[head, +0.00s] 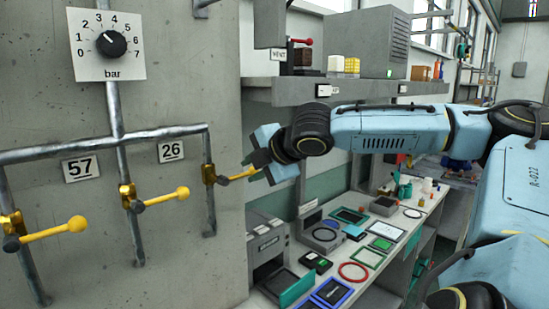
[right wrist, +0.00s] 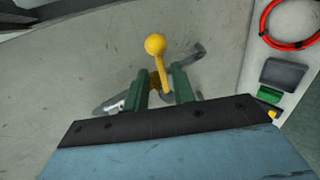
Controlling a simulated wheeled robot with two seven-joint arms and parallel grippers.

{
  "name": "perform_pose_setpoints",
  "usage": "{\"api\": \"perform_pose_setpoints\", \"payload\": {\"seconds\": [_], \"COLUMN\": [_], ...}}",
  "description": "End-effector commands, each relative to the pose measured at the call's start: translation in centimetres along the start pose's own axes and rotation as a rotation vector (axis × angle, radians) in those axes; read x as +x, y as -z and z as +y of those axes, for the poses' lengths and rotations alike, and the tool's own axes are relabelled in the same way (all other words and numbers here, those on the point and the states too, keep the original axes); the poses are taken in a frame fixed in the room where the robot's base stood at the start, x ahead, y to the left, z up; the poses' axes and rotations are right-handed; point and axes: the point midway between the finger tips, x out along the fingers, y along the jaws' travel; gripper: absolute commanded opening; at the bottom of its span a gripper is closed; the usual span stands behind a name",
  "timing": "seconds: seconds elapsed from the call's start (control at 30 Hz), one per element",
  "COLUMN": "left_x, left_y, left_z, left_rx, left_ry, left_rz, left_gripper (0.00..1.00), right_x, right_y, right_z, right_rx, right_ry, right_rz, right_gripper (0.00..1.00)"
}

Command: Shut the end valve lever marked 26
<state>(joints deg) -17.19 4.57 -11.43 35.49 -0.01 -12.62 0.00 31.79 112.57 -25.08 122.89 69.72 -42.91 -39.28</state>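The end valve (head: 209,175) sits on the rightmost branch of the grey wall pipe, right of the plate marked 26 (head: 171,151). Its yellow lever (head: 236,177) sticks out to the right, roughly level; its tip is hidden by my right gripper (head: 257,160). In the right wrist view, the lever (right wrist: 161,72) with its ball knob (right wrist: 155,44) stands between the two green fingers (right wrist: 162,86). The fingers are apart, with a gap visible on the right; contact on the left is unclear. My left gripper is not in view.
Two more valves with yellow levers, the middle one (head: 160,199) and the left one (head: 45,234), sit on the other branches. A plate marked 57 (head: 81,168) and a bar dial (head: 110,44) are on the wall. A cluttered bench (head: 413,222) stands right, under a shelf (head: 330,92).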

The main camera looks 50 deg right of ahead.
Motion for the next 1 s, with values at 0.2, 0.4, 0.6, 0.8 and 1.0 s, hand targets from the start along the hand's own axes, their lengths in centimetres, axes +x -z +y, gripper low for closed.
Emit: {"api": "perform_pose_setpoints", "payload": {"seconds": [0.2,0.4,0.6,0.8,1.0], "left_x": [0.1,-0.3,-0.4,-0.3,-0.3], "left_y": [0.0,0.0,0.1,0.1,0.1], "left_z": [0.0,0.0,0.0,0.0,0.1], "left_rx": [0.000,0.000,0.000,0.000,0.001], "left_ry": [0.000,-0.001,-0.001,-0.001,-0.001], "left_rz": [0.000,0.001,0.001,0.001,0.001], "left_gripper": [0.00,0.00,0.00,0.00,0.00], "right_x": [-4.8,-7.9,-9.0,-9.1,-9.1], "right_y": [-0.1,-0.1,-0.1,0.0,0.0], "right_z": [0.2,0.2,0.0,0.0,0.0], "right_rx": [0.000,0.000,0.001,0.001,0.000], "right_ry": [-0.006,-0.005,-0.001,-0.001,-0.001], "right_rz": [-0.005,-0.003,-0.002,-0.001,-0.001], "right_gripper": [0.25,0.25,0.25,0.25,0.25]}}
